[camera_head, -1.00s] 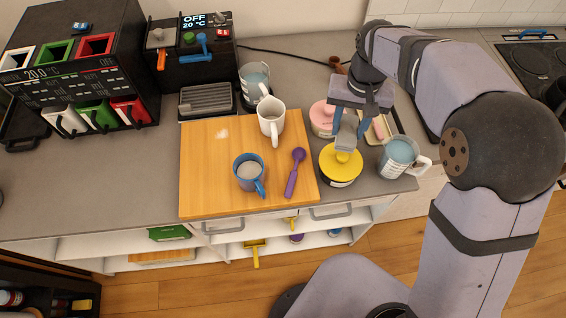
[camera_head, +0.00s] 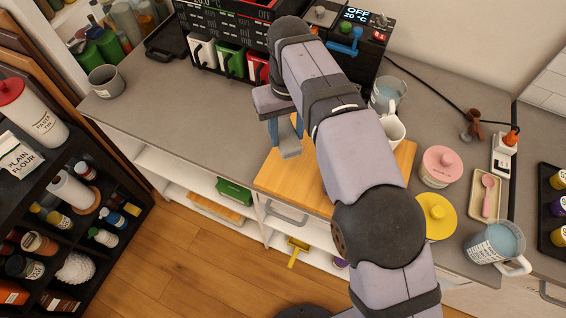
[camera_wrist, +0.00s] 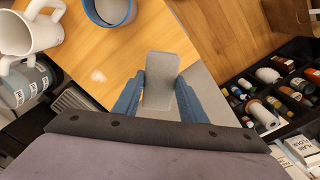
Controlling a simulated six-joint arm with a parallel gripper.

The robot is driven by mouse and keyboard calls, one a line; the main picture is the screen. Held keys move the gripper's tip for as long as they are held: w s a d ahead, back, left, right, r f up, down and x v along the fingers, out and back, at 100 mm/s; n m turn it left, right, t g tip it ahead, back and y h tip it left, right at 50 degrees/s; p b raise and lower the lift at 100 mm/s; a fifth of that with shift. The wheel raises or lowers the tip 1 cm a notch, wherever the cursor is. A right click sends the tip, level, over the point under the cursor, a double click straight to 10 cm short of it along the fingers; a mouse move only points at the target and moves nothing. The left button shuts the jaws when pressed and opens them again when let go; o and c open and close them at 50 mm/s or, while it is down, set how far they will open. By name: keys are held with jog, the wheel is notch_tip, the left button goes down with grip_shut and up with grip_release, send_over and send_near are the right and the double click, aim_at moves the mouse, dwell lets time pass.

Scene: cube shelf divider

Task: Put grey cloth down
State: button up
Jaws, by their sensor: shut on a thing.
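The grey cloth (camera_head: 290,149) hangs between the blue fingers of my gripper (camera_head: 284,132) in the head view. In the wrist view my gripper (camera_wrist: 160,82) is shut on the cloth (camera_wrist: 160,68), which shows as a flat grey piece between the fingertips. The cloth is in front of the left edge of the wooden board (camera_head: 277,178) as seen from the head. How far it is above the surface I cannot tell. My arm hides much of the board.
A white mug (camera_wrist: 27,34) and a blue mug (camera_wrist: 108,12) stand on the board. The grey counter (camera_head: 160,110) is clear to the left, up to a grey cup (camera_head: 105,82).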

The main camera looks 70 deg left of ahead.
jog(key=shift+s+a, duration=0.15)
jog(key=shift+s, duration=0.35)
jog(key=shift+f+p, duration=1.6)
jog(key=shift+f, duration=3.4)
jog(key=shift+f, duration=0.15)
jog(key=o, duration=1.3)
notch_tip(320, 180, up, 12)
jog(key=b, duration=0.2)
jog(key=shift+r+b, duration=0.2)
jog(key=shift+b, duration=0.15)
jog(key=shift+w, duration=0.1)
